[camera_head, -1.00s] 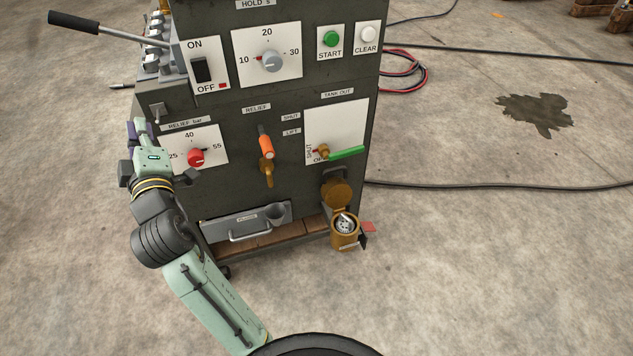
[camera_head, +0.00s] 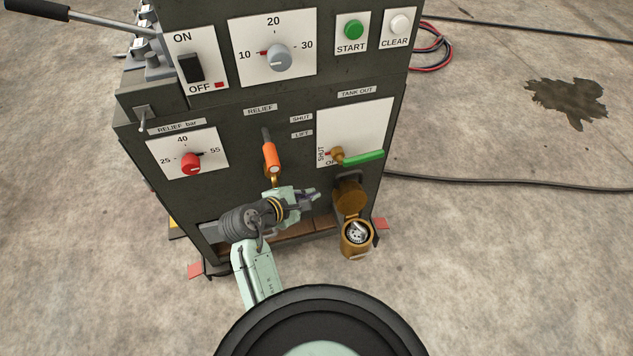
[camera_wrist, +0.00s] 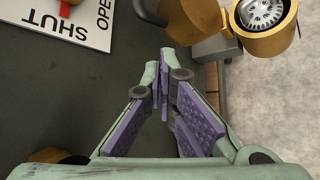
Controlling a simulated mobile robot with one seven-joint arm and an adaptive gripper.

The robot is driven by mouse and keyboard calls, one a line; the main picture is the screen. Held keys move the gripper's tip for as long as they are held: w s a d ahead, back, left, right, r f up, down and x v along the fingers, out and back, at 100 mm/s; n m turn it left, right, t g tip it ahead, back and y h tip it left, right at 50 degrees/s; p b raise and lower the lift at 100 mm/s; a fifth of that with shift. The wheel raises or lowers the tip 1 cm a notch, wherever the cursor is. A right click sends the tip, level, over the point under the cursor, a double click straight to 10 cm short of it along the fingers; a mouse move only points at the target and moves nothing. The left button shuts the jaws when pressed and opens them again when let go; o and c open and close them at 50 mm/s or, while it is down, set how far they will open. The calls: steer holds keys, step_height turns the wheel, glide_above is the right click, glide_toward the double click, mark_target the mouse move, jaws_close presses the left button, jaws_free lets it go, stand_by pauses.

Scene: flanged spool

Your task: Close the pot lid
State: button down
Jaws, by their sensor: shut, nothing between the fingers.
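The brass pot (camera_head: 357,240) is at the lower right of the cabinet front, with a metal strainer-like part inside. Its round brass lid (camera_head: 350,197) stands raised at the back of the pot, so the pot is open. My gripper (camera_head: 317,196) is just left of the lid, with its fingers pointing toward it; contact cannot be made out. In the wrist view my gripper (camera_wrist: 167,58) has its fingertips together and empty. The lid (camera_wrist: 194,18) is just beyond the tips, partly cut off, and the pot (camera_wrist: 268,38) is at the upper right.
The green tank-out lever (camera_head: 363,158) sticks out above the lid. The orange relief handle (camera_head: 270,158) hangs above my wrist. The cabinet front (camera_head: 225,190) is close to my arm. Open floor (camera_head: 480,260) lies right of the pot.

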mark_target(348, 188)
steer(key=x, duration=0.8)
steer(key=shift+w+d+f+p, duration=0.25)
steer(key=shift+p, duration=0.15)
